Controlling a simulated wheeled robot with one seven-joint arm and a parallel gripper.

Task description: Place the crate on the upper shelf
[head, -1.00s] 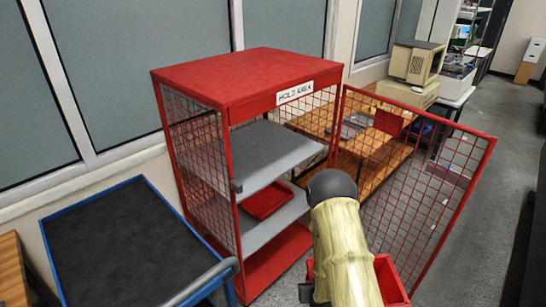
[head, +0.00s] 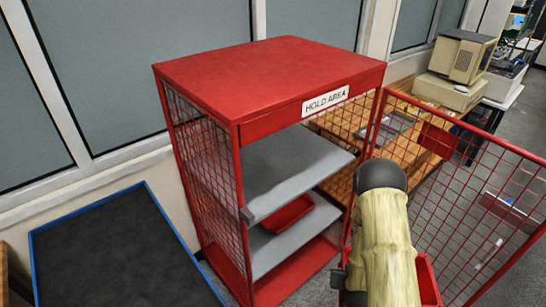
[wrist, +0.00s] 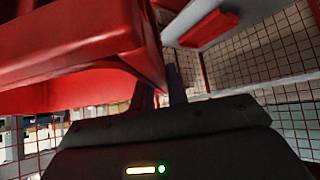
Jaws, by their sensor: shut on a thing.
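My gripper (wrist: 174,88) is shut on a red crate (wrist: 75,45), which fills the upper left of the wrist view. In the head view only part of this crate (head: 428,280) shows beside my arm at the lower right, in front of the open cage; my arm hides the rest. The grey upper shelf (head: 285,165) inside the red cage cabinet is bare where I see it. Whether the crate touches anything besides my gripper, I cannot tell.
A red tray (head: 288,213) lies on the lower grey shelf (head: 265,250). The mesh door (head: 480,205) stands open to the right. The cabinet's red top (head: 265,75) overhangs the shelves. A blue-edged cart (head: 120,250) stands at left, a wooden bench behind.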

